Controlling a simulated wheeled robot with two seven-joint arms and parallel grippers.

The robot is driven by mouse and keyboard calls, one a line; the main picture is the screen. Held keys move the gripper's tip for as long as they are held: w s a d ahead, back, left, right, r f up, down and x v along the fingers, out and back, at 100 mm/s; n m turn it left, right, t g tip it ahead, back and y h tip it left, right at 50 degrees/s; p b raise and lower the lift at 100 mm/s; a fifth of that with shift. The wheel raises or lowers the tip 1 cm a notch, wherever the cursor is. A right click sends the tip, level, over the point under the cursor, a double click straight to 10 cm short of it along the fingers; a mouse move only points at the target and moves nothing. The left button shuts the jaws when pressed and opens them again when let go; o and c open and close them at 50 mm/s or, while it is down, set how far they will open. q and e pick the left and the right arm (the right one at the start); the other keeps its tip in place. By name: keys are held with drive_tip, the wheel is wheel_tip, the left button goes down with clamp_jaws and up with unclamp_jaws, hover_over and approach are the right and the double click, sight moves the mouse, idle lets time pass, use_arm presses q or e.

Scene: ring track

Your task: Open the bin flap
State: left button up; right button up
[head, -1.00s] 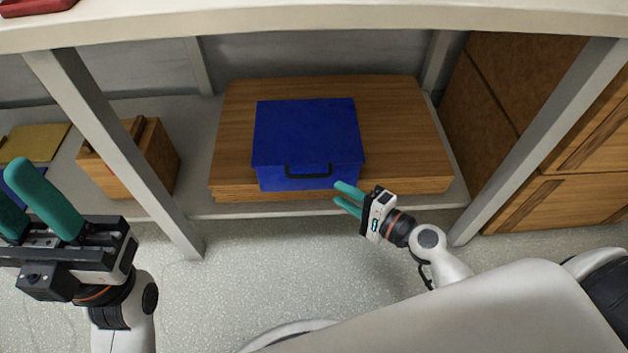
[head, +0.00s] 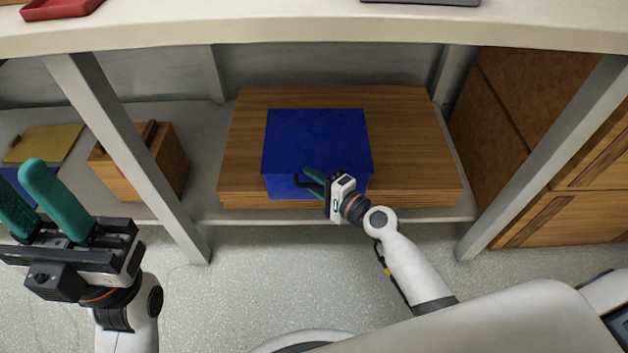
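The blue bin (head: 316,138) sits on a wooden board on the low shelf. Its lid-like flap looks closed, and a dark handle (head: 297,178) is on its front, partly hidden by my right gripper. My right gripper (head: 303,176) is at the handle, coming from the right. Its teal fingers look apart, one above the other; whether they touch the handle I cannot tell. My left gripper (head: 20,180) is at the left edge, open and empty, away from the bin.
The wooden board (head: 415,150) lies under the bin. A grey table leg (head: 125,155) stands left and another (head: 545,155) right. The tabletop (head: 300,30) hangs over the shelf. A wooden box (head: 165,165) is left of the bin; wooden drawers (head: 570,215) are right.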

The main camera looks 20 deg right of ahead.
clamp_jaws()
drive_tip(key=shift+s, duration=0.1)
drive_tip(key=shift+r+p, duration=0.1)
drive_tip(key=shift+p, duration=0.35)
